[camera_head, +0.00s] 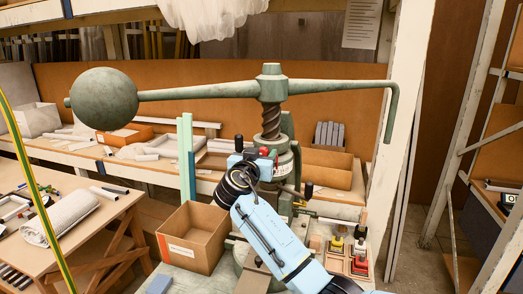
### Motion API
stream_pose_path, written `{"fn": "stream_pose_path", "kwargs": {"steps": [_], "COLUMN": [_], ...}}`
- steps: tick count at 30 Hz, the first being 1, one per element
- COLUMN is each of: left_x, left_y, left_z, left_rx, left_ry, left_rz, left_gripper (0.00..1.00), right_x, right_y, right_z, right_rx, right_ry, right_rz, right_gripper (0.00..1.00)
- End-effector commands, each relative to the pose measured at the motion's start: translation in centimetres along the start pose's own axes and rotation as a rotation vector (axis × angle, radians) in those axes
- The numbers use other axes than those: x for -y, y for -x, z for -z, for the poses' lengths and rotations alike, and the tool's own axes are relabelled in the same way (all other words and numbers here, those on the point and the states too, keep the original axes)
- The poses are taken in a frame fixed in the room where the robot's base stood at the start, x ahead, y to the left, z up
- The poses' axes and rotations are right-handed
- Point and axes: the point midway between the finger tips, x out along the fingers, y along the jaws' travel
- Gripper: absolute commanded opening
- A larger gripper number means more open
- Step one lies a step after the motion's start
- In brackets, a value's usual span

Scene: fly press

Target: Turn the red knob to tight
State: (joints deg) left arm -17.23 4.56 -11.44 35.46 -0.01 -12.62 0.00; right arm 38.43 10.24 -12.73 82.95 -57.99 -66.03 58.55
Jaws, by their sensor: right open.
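The red knob (264,151) is small and sits at the front of the green fly press, just below its screw (272,119). My right arm rises from the lower right, and its gripper (256,157) is at the knob's height, right by it. The jaws are open. I cannot tell whether a finger touches the knob. My wrist and forearm hide much of the press's lower body. My left gripper is out of view.
The press's long bar carries a heavy ball (104,99) on the left and bends down at the right (391,110). An open cardboard box (193,238) stands left of my arm. A wooden tray (347,267) with small coloured pieces is at the right. A side table (75,240) stands left.

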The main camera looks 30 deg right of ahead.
Motion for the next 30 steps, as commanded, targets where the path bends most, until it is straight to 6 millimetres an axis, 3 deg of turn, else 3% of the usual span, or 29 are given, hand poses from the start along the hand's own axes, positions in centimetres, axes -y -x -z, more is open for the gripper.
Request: {"fn": "stream_pose_path", "kwargs": {"steps": [11, 21, 30], "left_x": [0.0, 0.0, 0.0], "left_y": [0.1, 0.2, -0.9], "left_z": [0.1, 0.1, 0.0], "left_rx": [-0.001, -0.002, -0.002], "left_ry": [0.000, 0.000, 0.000], "left_rz": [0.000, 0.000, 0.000], "left_gripper": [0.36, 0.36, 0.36], "right_x": [0.0, 0.0, 0.0], "right_y": [-0.6, -0.6, -0.5], "right_z": [-0.1, -0.1, -0.3], "right_rx": [0.001, 0.001, 0.001], "right_ry": [0.000, 0.000, -0.030], "right_rz": [0.000, 0.000, 0.001], "right_gripper": [0.49, 0.06, 0.06]}}
